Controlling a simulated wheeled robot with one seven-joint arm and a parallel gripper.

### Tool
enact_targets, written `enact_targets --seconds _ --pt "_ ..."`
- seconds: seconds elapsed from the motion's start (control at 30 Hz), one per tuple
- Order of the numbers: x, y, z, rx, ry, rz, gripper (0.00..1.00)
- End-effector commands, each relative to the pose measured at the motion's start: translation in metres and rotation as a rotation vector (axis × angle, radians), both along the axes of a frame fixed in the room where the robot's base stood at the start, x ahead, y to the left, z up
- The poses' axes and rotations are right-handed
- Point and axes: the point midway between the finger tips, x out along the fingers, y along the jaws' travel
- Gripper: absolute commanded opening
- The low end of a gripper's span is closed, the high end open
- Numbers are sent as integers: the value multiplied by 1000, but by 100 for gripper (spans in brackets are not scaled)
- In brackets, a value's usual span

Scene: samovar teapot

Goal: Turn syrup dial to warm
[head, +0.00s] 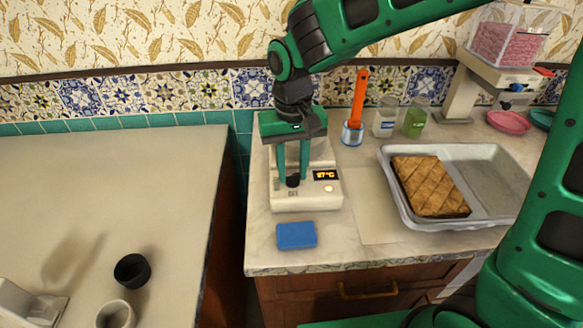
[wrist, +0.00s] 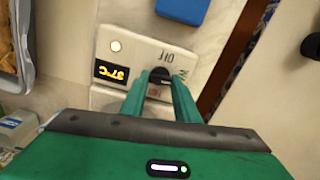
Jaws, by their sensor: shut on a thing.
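The syrup warmer (head: 310,198) is a cream box on the counter with a display reading 37°C, or possibly 97°C, and a small lit round light (head: 328,188). Its black dial (head: 292,181) is on the front panel, left of the display. My gripper (head: 293,176) points down from above, with its two green fingers at the dial. In the wrist view my gripper (wrist: 160,80) is shut on the black dial (wrist: 160,74), one finger on each side. Panel lettering reading OFF shows near the dial; the other labels and the dial's pointer are partly hidden by the fingers.
A blue sponge (head: 296,235) lies in front of the warmer. A metal tray (head: 475,215) with a scored pastry (head: 430,185) is to the right. An orange-handled utensil (head: 358,100) and jars (head: 415,120) stand behind. Dark cup (head: 132,270) on the left counter.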

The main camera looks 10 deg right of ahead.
Motion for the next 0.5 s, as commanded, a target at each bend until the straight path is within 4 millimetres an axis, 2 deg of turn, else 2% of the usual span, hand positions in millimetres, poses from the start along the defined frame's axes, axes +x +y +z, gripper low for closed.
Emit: enact_targets --seconds 0.2,0.5 --pt "4 0 2 3 -11 -111 6" --pt "4 0 2 4 -10 -170 6"
